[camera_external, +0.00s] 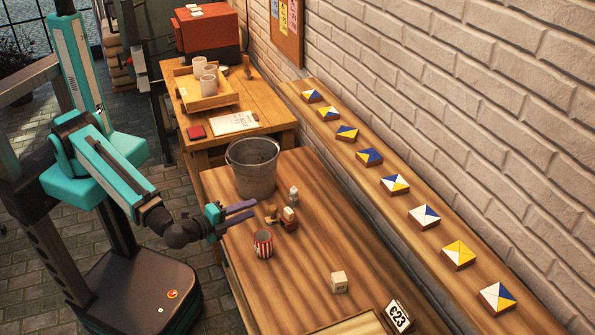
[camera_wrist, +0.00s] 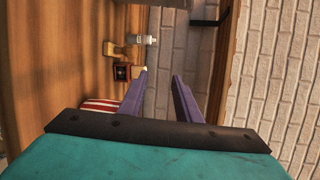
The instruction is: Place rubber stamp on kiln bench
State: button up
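A small tan wooden piece (camera_external: 271,214) that looks like the rubber stamp stands on the near table; it also shows in the wrist view (camera_wrist: 112,49), upper left of my fingers. My gripper (camera_external: 257,209) has two purple fingers spread apart with nothing between them. In the wrist view my gripper (camera_wrist: 160,77) is also open and empty. The kiln bench (camera_external: 268,98) is the wooden bench at the back, under a red kiln (camera_external: 208,30).
Close to the stamp are a dark red block (camera_external: 289,226), a small grey-white bottle (camera_external: 294,195), a red-striped cup (camera_external: 263,244) and a metal bucket (camera_external: 252,168). The kiln bench holds a tray of cups (camera_external: 213,102), a paper (camera_external: 234,123) and a red pad (camera_external: 196,132).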

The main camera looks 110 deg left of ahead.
jog(key=m, duration=0.5)
jog(key=m+t+p, duration=0.3)
jog(key=m+t, duration=0.1)
jog(key=m, duration=1.1)
send_near(273, 214)
jog(key=shift+s+d+r+y, duration=0.15)
jog(key=shift+s+d+r, duration=0.2)
jog(key=shift+s+d, duration=0.15)
jog(key=shift+s+d+r+y, duration=0.15)
jog(key=shift+s+d+r, duration=0.15)
jog(key=shift+s+d, duration=0.25)
jog(key=shift+s+f, duration=0.25)
jog(key=shift+f, duration=0.2)
jog(key=shift+a, duration=0.1)
jog(key=shift+f+b+x, duration=0.1)
jog(key=shift+b+x, duration=1)
jog(key=shift+x, duration=0.55)
jog(key=shift+f+b+x, duration=0.15)
jog(key=shift+b+x, duration=0.9)
jog(key=shift+x, duration=0.65)
jog(key=shift+b+x, duration=0.6)
jog(key=shift+x, duration=0.35)
jog(key=shift+r, duration=0.1)
